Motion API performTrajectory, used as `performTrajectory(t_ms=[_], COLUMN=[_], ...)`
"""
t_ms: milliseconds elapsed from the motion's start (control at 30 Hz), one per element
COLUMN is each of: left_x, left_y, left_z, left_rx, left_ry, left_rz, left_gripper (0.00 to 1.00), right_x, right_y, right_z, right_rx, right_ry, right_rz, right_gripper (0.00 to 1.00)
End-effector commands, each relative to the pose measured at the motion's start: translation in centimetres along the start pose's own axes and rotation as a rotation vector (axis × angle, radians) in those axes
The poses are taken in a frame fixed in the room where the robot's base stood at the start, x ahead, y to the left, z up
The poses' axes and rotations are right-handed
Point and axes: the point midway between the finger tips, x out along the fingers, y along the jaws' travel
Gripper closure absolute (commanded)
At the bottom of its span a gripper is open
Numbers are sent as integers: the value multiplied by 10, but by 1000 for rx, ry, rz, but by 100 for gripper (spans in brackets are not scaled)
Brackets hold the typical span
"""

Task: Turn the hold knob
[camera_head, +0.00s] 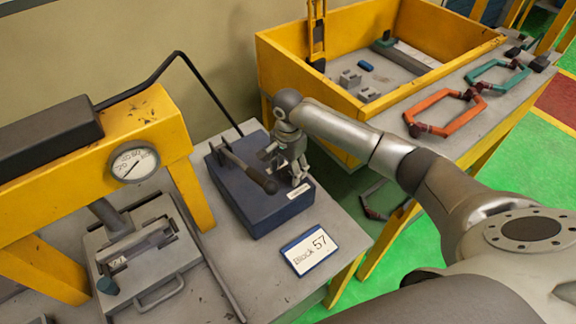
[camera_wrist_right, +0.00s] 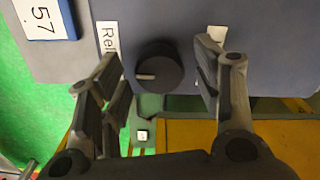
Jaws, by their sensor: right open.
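A round black knob (camera_wrist_right: 159,66) with a pale pointer mark sits on the face of a blue-grey box in the right wrist view. The pointer mark is toward the left. A white label (camera_wrist_right: 108,40) reading "Rel..." lies left of the knob, partly covered by a finger. Another white label on the right is mostly hidden by the other finger. My right gripper (camera_wrist_right: 160,72) is open, with its fingers on either side of the knob and visible gaps. In the head view, my right gripper (camera_head: 284,168) is over the right side of the blue box (camera_head: 236,205); the knob cannot be made out there.
A lever with a dark handle (camera_head: 262,180) stands on the box close to my gripper. A "Block 57" sign (camera_head: 310,250) lies in front. A yellow press frame with a gauge (camera_head: 135,162) stands left. A yellow-walled bin (camera_head: 310,85) and orange clamp (camera_head: 440,112) are at the right.

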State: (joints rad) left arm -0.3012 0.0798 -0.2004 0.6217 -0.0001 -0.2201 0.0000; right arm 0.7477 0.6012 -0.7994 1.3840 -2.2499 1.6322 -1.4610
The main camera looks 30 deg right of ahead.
Motion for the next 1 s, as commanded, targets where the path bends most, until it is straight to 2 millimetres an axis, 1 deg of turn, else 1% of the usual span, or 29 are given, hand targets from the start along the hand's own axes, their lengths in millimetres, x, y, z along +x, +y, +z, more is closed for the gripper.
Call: performTrajectory(t_ms=[233, 267, 600, 800, 1000], left_x=[0, 0, 0, 2, 9], left_y=[0, 0, 0, 0, 0], left_z=[0, 0, -1, 0, 0], left_rx=[0, 0, -1, -1, -1], left_ry=[0, 0, 1, 0, 0], left_rz=[0, 0, 0, 0, 0], left_gripper=[36, 36, 36, 36, 36], right_x=[1, 1, 1, 1, 2], right_y=[0, 0, 0, 0, -1], right_z=[0, 0, 0, 0, 0], right_rx=[0, 0, 0, 12, 83], right_ry=[0, 0, 0, 0, 2], right_rz=[-1, -1, -1, -1, -2], right_gripper=[41, 43, 86, 86, 86])
